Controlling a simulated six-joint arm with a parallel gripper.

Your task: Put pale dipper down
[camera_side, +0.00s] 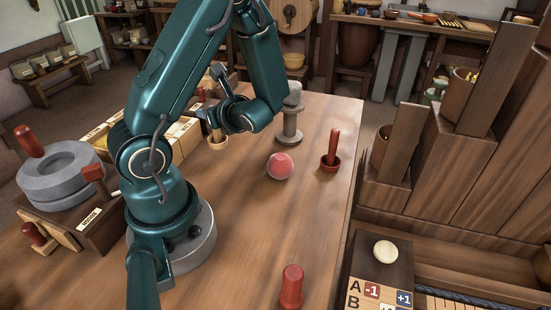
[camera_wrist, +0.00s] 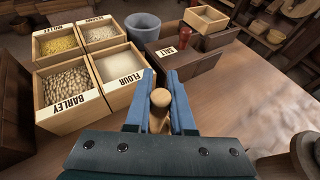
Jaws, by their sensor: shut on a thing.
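The pale dipper (camera_side: 217,143), of light wood with an upright handle and a small round cup, is in my gripper (camera_side: 216,108). In the wrist view the round end of the pale dipper's handle (camera_wrist: 160,97) is between the two blue fingers of my gripper (camera_wrist: 159,88), which are shut on it.
Wooden grain boxes (camera_wrist: 68,82), a grey pot (camera_wrist: 143,27) and a salt box (camera_wrist: 180,60) stand ahead in the wrist view. A red ball (camera_side: 280,165), a grey spool-shaped post (camera_side: 289,122) and a red dipper (camera_side: 331,152) stand right of my gripper. The front table is mostly clear.

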